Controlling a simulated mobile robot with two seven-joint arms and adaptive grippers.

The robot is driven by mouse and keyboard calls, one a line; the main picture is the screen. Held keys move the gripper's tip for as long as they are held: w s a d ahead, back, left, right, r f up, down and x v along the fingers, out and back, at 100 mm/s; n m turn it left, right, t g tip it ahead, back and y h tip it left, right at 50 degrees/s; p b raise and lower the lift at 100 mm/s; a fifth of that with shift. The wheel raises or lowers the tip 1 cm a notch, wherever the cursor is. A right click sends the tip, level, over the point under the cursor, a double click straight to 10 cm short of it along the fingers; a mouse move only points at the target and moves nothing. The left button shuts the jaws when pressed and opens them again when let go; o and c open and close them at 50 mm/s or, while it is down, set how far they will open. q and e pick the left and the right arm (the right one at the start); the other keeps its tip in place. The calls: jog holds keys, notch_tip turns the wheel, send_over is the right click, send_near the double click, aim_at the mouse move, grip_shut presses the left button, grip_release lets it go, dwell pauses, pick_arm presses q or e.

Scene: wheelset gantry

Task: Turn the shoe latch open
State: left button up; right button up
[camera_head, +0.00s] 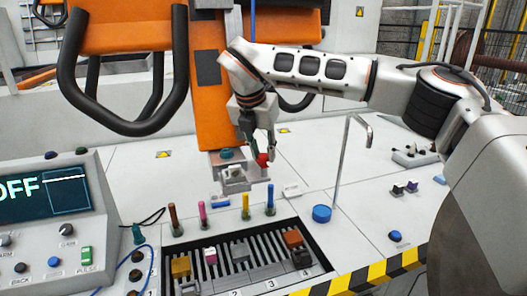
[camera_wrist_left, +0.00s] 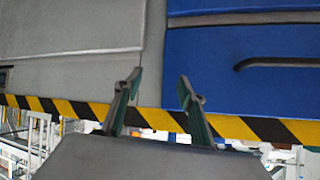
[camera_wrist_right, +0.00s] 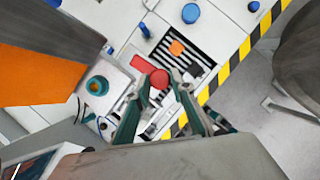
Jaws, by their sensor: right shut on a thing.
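The red latch (camera_head: 262,160) sits beside the grey shoe block (camera_head: 234,180) at the foot of the orange column. In the right wrist view the latch (camera_wrist_right: 144,92) is a red lever with a round red knob at its end. My right gripper (camera_head: 258,146) comes down from above. Its fingertips (camera_wrist_right: 161,80) lie on either side of the knob and are shut on it. The fingers partly hide the latch in the head view. My left gripper (camera_wrist_left: 159,80) is open and empty in its own wrist view, above a grey and blue surface; it is not in the head view.
A teal round cap (camera_wrist_right: 97,86) is beside the latch. In front stands a slotted tray (camera_head: 255,277) with coloured blocks and upright pegs. A bent metal rod (camera_head: 343,160) and a blue button (camera_head: 321,214) are to the right. A console (camera_head: 50,225) is at left.

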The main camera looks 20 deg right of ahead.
jog(key=shift+m, duration=0.6)
jog(key=o, duration=1.1)
jog(key=v, duration=1.2)
jog(key=shift+w+a, duration=0.2)
